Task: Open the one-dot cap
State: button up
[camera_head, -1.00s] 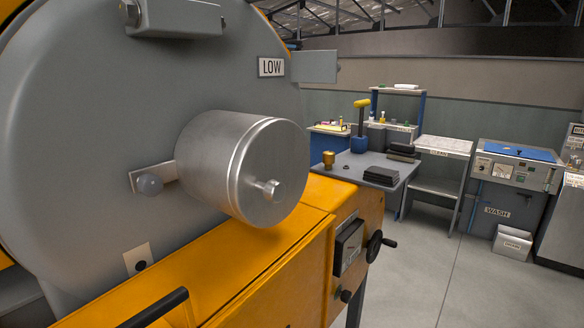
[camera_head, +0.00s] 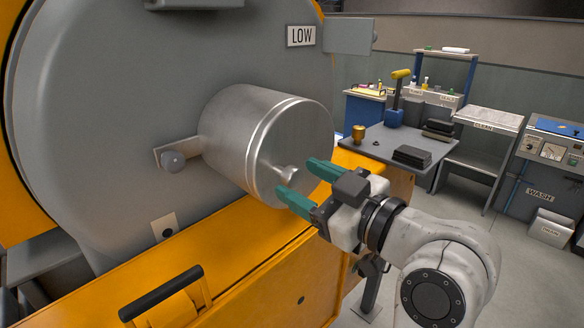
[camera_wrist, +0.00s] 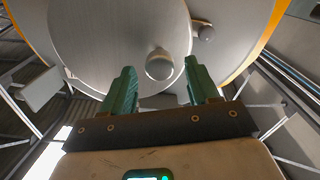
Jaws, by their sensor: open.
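My gripper (camera_head: 299,178), with green fingers, is open at the cap face. In the wrist view, the knob (camera_wrist: 160,66) shows between and just beyond the spread fingertips (camera_wrist: 160,78), with the cap face (camera_wrist: 110,35) behind it. I see no grip on the knob; whether a finger touches it I cannot tell.
A grey ball-ended lever (camera_head: 173,161) sits left of the cylinder. The yellow housing (camera_head: 250,255) with a black handle (camera_head: 160,293) lies below. A grey side table (camera_head: 375,148) holds dark stacked pads and a brass cup. Open floor lies to the right.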

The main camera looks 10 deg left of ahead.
aim_at(297, 179)
jog(key=shift+x, duration=1.7)
jog(key=shift+c, duration=0.4)
grip_shut()
